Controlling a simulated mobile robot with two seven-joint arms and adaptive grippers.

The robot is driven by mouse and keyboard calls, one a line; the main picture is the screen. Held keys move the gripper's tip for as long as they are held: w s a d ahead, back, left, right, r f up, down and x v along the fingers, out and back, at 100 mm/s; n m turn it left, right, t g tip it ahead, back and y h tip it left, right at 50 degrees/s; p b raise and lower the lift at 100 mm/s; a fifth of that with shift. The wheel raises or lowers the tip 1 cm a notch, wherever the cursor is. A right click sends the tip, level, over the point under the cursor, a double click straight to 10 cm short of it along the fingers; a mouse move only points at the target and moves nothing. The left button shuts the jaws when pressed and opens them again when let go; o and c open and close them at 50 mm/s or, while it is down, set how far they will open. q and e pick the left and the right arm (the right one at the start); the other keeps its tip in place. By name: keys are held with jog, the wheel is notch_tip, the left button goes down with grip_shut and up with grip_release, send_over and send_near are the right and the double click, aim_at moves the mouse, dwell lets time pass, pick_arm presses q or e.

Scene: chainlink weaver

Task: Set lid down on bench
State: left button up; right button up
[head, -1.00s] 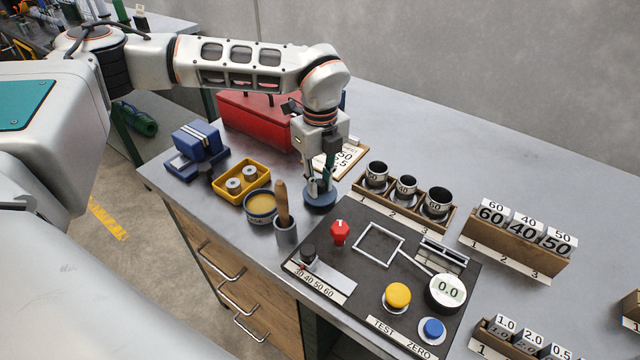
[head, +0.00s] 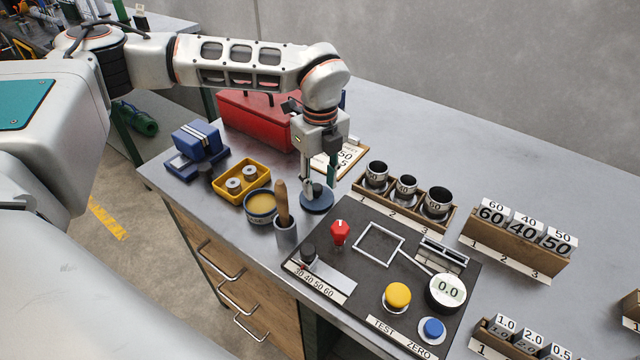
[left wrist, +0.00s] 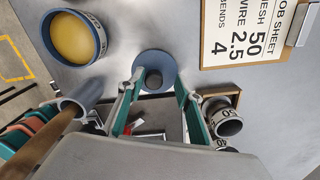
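The lid (head: 317,205) is a blue disc with a dark knob. It lies flat on the grey bench (head: 470,165), behind the wooden-handled tool in its grey cup. In the left wrist view the lid (left wrist: 155,60) shows with its knob between my fingers. My left gripper (head: 317,186) points down over the lid, its fingers spread apart with a gap on each side of the knob; it also shows in the left wrist view (left wrist: 158,84). An open blue tin (head: 261,207) with yellowish contents stands left of the lid. My right gripper is not in view.
A grey cup (head: 286,233) with a wooden handle stands close in front. A black test panel (head: 350,275) lies to the right, with a rack of metal cups (head: 405,205) behind it. A yellow tray (head: 242,182) and red toolbox (head: 255,120) stand left and behind.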

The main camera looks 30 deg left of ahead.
aim_at(320, 185)
pick_arm(q)
notch_tip(320, 185, up, 11)
dwell(0.4)
jog(key=shift+r, duration=0.1)
dwell(0.3)
